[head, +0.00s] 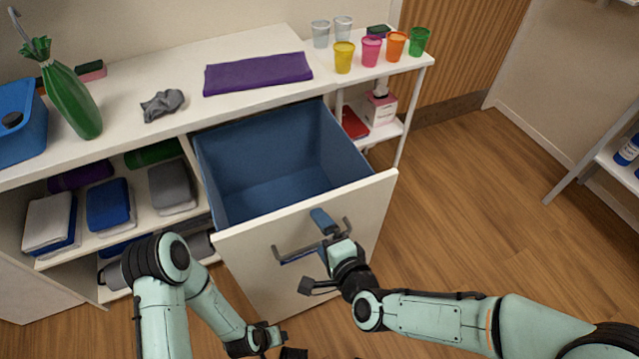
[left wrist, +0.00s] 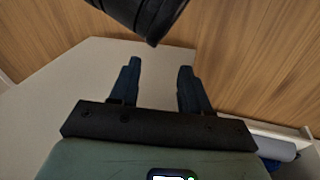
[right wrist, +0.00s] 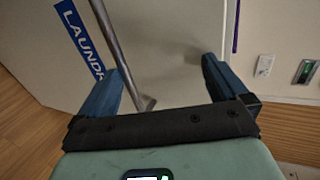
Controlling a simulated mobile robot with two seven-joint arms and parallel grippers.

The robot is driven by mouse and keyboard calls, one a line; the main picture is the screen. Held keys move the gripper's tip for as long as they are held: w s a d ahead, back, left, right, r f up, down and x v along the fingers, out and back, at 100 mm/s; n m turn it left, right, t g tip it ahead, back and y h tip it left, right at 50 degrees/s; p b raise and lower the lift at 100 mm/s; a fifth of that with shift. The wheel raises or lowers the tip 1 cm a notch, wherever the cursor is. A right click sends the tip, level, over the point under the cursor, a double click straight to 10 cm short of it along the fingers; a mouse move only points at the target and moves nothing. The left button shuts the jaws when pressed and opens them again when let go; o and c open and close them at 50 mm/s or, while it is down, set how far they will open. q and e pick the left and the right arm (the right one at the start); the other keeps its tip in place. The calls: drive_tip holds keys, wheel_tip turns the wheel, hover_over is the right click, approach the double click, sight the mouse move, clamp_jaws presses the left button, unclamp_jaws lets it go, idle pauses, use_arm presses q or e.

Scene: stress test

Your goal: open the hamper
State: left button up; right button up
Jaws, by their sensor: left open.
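The hamper is a white-fronted pull-out bin (head: 300,262) with a deep blue inside (head: 262,165). It stands well out from the counter, open at the top, and looks empty. Its grey bar handle (head: 285,250) is on the front. My right gripper (head: 312,238) is at the handle. In the right wrist view, its fingers (right wrist: 165,85) are apart, with the handle bar (right wrist: 118,50) between them, closer to the left finger; a blue laundry label (right wrist: 78,38) shows beside it. My left gripper (left wrist: 158,82) is open and empty, low at the bottom of the head view.
Folded towels (head: 108,205) fill the shelves at left. The wooden floor (head: 470,190) at right is clear.

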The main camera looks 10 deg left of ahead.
drive_tip(key=shift+t+y, duration=0.3)
drive_tip(key=shift+t, duration=0.6)
drive_tip(key=r, duration=0.4)
drive_tip(key=r+p, duration=0.1)
drive_tip(key=r, duration=0.4)
drive_tip(key=w+a+r, duration=0.1)
drive_tip(key=r, duration=0.4)
drive_tip(key=shift+p, duration=0.4)
drive_tip(key=c, duration=0.9)
use_arm(q)
drive_tip(key=s+d+r+g+h, duration=0.1)
drive_tip(key=s+d+r, duration=0.1)
drive_tip(key=s, duration=0.3)
drive_tip(key=shift+r, duration=0.65)
use_arm(e)
drive_tip(key=shift+r, duration=0.65)
use_arm(q)
drive_tip(key=shift+w+d, duration=0.1)
use_arm(e)
drive_tip(key=shift+f, duration=0.1)
